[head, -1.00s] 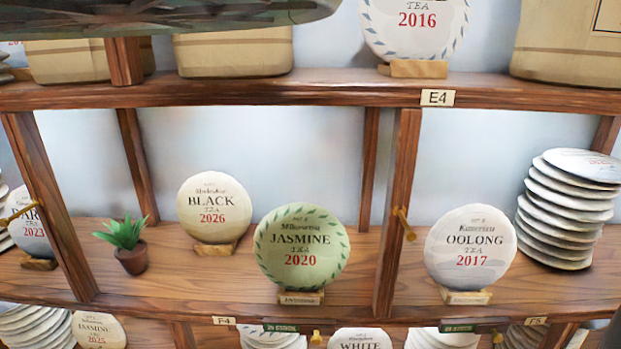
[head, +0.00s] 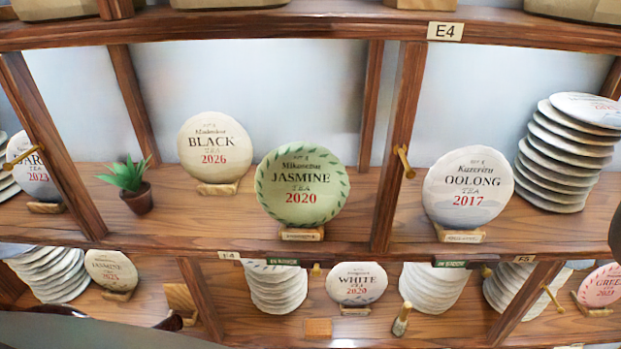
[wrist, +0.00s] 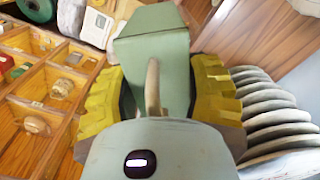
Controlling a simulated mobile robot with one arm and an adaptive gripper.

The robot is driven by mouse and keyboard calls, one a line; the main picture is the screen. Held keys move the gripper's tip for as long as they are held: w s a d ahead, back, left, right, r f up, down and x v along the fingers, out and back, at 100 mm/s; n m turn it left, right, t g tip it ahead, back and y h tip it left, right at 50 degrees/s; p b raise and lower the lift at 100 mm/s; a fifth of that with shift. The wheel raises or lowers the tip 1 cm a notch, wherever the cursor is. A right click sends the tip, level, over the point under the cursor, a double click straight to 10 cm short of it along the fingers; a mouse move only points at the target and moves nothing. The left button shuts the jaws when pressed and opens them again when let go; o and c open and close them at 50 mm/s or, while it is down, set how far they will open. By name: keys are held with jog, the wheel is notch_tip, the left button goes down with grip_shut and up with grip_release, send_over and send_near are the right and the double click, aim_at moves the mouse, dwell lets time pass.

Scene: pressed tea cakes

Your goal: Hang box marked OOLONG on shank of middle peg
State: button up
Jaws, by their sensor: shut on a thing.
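In the wrist view my gripper (wrist: 158,95), with yellow ridged pads, is shut on a pale green box (wrist: 150,45). A tan loop or strip stands in front of the box between the pads. No marking can be read on the box. In the head view a brass peg (head: 404,162) sticks out from the post between the JASMINE and OOLONG cakes, with nothing on it. Another brass peg (head: 22,157) is on the left post, and one (head: 553,298) is on a lower right post. My gripper and the box do not show in the head view.
A round cake marked OOLONG 2017 (head: 468,188) stands right of the central post, beside a stack of cakes (head: 568,155). Left of it stand a JASMINE cake (head: 302,187), a BLACK cake (head: 215,147) and a potted plant (head: 130,183). Wooden compartments (wrist: 45,100) show in the wrist view.

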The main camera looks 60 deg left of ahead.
jog(key=s+d+f+m+b, duration=0.1)
jog(key=d+f+m, duration=0.1)
jog(key=f, duration=1.3)
jog(key=s+d+f+m+b, duration=0.1)
jog(key=f+m, duration=0.1)
jog(key=f, duration=1.3)
jog(key=s+d+f+m+b, duration=0.1)
jog(key=s+f, duration=0.9)
jog(key=s, duration=0.3)
jog(key=s+d+f+m+b, duration=0.1)
jog(key=s+f, duration=1)
jog(key=s, duration=0.2)
jog(key=shift+s+d+f+m, duration=0.2)
jog(key=shift+s+d+m, duration=0.1)
jog(key=shift+s+d, duration=0.05)
